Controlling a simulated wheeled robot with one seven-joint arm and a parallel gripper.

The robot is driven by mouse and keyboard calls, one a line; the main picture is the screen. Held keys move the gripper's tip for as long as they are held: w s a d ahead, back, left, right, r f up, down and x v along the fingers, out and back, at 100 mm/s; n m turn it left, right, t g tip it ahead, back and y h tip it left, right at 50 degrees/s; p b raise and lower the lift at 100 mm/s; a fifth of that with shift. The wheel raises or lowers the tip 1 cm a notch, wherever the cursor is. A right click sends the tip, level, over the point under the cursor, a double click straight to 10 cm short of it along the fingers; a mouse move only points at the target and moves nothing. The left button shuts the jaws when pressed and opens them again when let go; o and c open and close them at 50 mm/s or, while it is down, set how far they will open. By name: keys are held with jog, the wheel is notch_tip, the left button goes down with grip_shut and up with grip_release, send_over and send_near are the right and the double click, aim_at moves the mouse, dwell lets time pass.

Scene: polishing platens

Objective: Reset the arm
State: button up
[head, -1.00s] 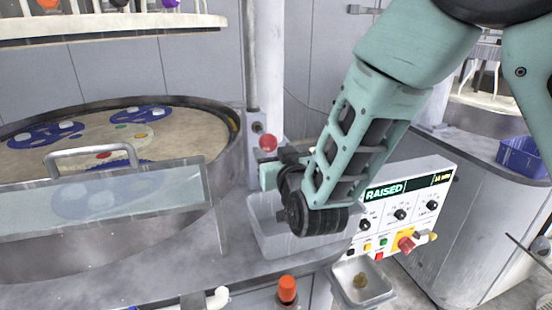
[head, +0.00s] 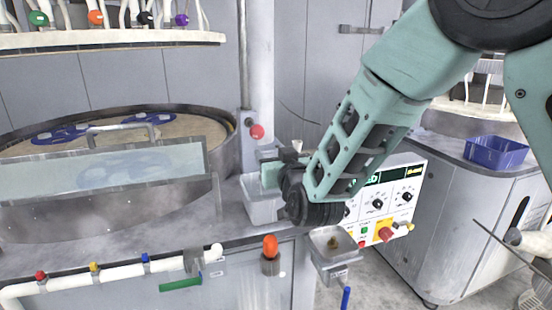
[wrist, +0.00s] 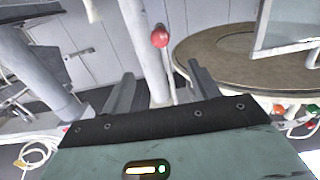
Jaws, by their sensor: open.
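My gripper (wrist: 160,90) is open and empty, its two grey fingers apart in the wrist view. In the head view my teal arm comes down from the upper right, and the gripper (head: 281,160) is partly hidden by the wrist. It is above and beside a clear plastic bin (head: 258,204) on the bench, in front of a red knob (head: 257,131) on a post. The red knob also shows beyond the fingers in the wrist view (wrist: 160,37).
A round polishing platen (head: 195,148) with blue carriers stands left behind a clear handled guard (head: 110,178). A control panel (head: 405,190) is behind my wrist. A small tray (head: 335,262) and an orange knob (head: 270,247) are at the bench front. A blue basket (head: 495,152) sits right.

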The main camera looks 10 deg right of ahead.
jog(key=s+a+f+n+g+y, duration=0.1)
jog(key=s+f+g, duration=0.2)
jog(key=s+g, duration=0.35)
jog(key=s+a+f+n+g+y, duration=0.1)
jog(key=s+a+f+n+g, duration=0.15)
jog(key=s, duration=0.65)
jog(key=s+d+f+n+g+h, duration=0.1)
jog(key=s+d+g, duration=0.3)
jog(key=s, duration=0.7)
jog(key=s+d+f+g+h, duration=0.1)
jog(key=s+d+g+h, duration=0.3)
jog(key=s+d, duration=0.3)
jog(key=s, duration=0.4)
jog(key=shift+f+n+g, duration=0.3)
jog(key=shift+n, duration=0.05)
